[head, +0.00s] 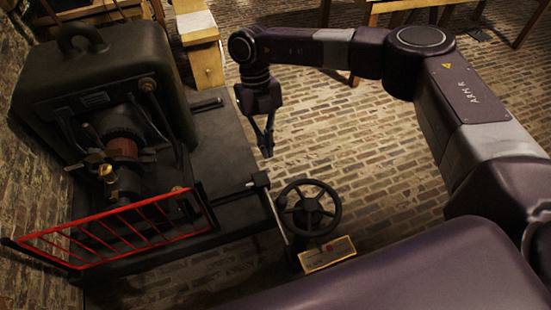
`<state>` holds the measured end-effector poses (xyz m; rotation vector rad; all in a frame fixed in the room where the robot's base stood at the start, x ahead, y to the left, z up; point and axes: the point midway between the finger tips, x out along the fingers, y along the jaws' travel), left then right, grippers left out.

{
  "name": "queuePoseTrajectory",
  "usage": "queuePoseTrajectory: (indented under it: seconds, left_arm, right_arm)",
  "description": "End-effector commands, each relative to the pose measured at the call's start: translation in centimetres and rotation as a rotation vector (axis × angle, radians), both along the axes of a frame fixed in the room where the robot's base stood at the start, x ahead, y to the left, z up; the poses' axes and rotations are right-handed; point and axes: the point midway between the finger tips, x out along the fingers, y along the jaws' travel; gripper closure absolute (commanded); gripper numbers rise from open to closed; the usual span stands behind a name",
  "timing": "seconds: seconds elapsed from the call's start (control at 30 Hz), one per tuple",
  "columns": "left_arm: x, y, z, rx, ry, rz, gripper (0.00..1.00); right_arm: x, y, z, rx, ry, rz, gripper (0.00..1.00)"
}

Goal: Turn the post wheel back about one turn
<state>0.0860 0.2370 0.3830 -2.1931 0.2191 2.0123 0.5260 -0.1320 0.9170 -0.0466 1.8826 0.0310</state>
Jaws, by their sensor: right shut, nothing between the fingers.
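The post wheel (286,201) is a dark spoked handwheel on a post at the lower middle of the head view. A small box with a pale label plate (327,254) sits just below it. My right gripper (268,150) hangs above and to the left of the wheel, pointing down. Its fingers are together with nothing between them, and it is apart from the wheel in the picture. My left gripper is out of the frame.
A dark machine (105,90) with a red barred guard (125,228) stands at left on a dark base. Wooden trestles (207,55) stand at the back. Bare brick floor (370,150) lies right of the wheel.

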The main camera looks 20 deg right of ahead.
Motion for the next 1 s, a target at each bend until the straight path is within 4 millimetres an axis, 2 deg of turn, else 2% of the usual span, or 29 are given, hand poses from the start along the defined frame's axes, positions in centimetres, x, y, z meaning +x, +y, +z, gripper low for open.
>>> queuePoseTrajectory:
  seconds: [0.13,0.4,0.5,0.7,1.0]
  left_arm:
    - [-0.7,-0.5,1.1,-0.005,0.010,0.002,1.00]
    - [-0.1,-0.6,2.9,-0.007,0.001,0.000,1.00]
    - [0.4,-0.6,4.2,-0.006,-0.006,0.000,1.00]
    - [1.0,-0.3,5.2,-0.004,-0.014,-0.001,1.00]
    - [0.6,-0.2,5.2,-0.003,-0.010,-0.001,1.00]
  right_arm:
    - [-1.1,-0.1,-2.5,-0.001,0.006,0.001,1.00]
    - [-2.9,-0.2,-8.0,-0.001,0.005,0.002,1.00]
    - [-4.4,-0.3,-8.0,0.001,0.004,0.006,1.00]
    - [-6.3,-0.4,-8.6,0.001,0.002,0.004,1.00]
    - [-6.8,-0.4,-8.9,0.001,0.002,0.003,1.00]
